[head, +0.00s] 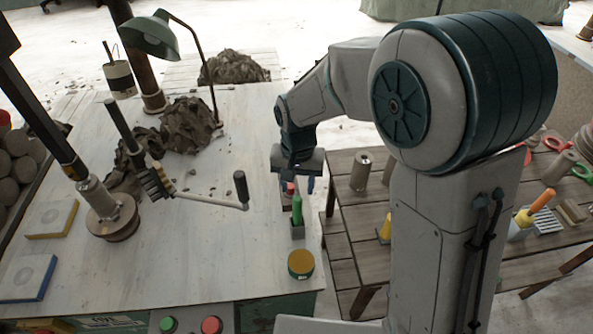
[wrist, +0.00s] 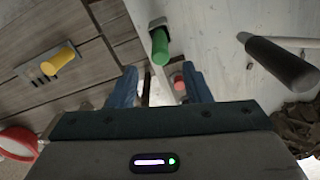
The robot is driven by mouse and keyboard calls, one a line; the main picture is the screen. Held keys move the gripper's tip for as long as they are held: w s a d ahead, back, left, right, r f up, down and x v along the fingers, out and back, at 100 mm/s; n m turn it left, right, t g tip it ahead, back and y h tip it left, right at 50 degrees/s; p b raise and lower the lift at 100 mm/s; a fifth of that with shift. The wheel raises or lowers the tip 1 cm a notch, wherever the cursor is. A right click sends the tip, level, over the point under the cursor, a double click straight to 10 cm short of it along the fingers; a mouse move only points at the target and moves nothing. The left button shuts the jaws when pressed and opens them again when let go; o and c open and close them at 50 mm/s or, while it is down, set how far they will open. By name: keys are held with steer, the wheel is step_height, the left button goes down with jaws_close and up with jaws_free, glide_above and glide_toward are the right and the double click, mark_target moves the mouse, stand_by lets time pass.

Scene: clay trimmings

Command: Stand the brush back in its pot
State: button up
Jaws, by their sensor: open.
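I cannot tell for sure which item is the brush. A green-handled tool (head: 297,208) stands upright in a small grey square holder (head: 298,232) at the table's right edge; the green handle (wrist: 160,46) also shows in the wrist view. A red-topped piece (head: 290,187) is just behind it, partly hidden by my gripper (head: 300,186). In the wrist view my gripper (wrist: 163,88) is open, its blue fingers apart, with the red top (wrist: 180,84) beyond, near the right finger. I see nothing held.
A crank with a dark handle (head: 240,188) reaches across the pale table (head: 215,265). A yellow-lidded round tin (head: 301,264) sits at the near right edge. The slatted table (head: 345,215) holds a brown cylinder (head: 361,172) and an orange-handled tool (head: 541,201). A green lamp (head: 150,38) stands behind.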

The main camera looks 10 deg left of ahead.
step_height(320, 180, up, 6)
steer(key=f, duration=0.1)
steer(key=s+d+r+t, duration=0.1)
steer(key=s+d+r, duration=0.2)
steer(key=d, duration=0.3)
steer(key=s+d+r+t, duration=0.1)
steer(key=s+d+r, duration=0.2)
steer(key=d, duration=0.4)
steer(key=s+d+t, duration=0.1)
steer(key=s+d, duration=0.6)
steer(key=s, duration=0.1)
steer(key=shift+d+r+t, duration=0.3)
steer(key=shift+t, duration=0.1)
